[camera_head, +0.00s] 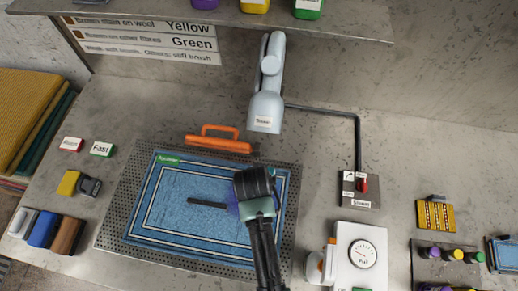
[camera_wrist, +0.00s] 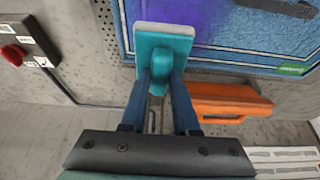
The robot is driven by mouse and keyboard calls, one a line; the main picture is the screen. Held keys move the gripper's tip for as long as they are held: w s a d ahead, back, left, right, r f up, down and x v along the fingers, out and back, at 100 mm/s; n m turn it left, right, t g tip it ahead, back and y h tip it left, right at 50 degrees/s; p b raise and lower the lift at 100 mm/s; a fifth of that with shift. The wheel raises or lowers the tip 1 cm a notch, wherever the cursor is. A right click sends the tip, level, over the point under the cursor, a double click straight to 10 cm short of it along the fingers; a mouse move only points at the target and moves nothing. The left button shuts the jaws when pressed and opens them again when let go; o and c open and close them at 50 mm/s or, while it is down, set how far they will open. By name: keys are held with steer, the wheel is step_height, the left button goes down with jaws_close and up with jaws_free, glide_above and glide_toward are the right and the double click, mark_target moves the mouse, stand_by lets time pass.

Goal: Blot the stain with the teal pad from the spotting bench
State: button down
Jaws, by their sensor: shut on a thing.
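The teal pad (camera_wrist: 176,33) has a pale edge and a raised grip. In the wrist view my gripper (camera_wrist: 162,72) is shut on that grip, with the pad over the edge of the blue rug (camera_wrist: 215,52). A purple stain (camera_wrist: 190,10) shows on the rug just beyond the pad. In the head view my gripper (camera_head: 262,205) hangs over the right part of the rug (camera_head: 170,222) and hides most of the pad. Part of the purple stain (camera_head: 233,208) shows left of my gripper. I cannot tell whether the pad touches the rug.
A dark strip (camera_head: 207,203) lies on the rug beside the stain. An orange handled tool (camera_head: 218,144) lies behind the rug. A grey steam arm (camera_head: 265,105) hangs above. A switch box (camera_head: 361,188) and dial unit (camera_head: 360,252) stand right. Blocks (camera_head: 45,230) stand left.

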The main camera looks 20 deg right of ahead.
steer(key=shift+f+b, duration=2.8)
steer(key=shift+f, duration=0.1)
steer(key=shift+f+b, duration=0.4)
steer(key=shift+f, duration=0.15)
steer(key=shift+s+a+f, duration=0.15)
steer(key=shift+s+f, duration=0.1)
steer(key=shift+f, duration=0.1)
stand_by(2.0)
steer(key=shift+r, duration=0.1)
steer(key=shift+w+r+p, duration=0.15)
steer(key=shift+r+p, duration=1.7)
steer(key=shift+p, duration=0.05)
steer(key=shift+w+r+p, duration=0.1)
steer(key=shift+r+p, duration=1.75)
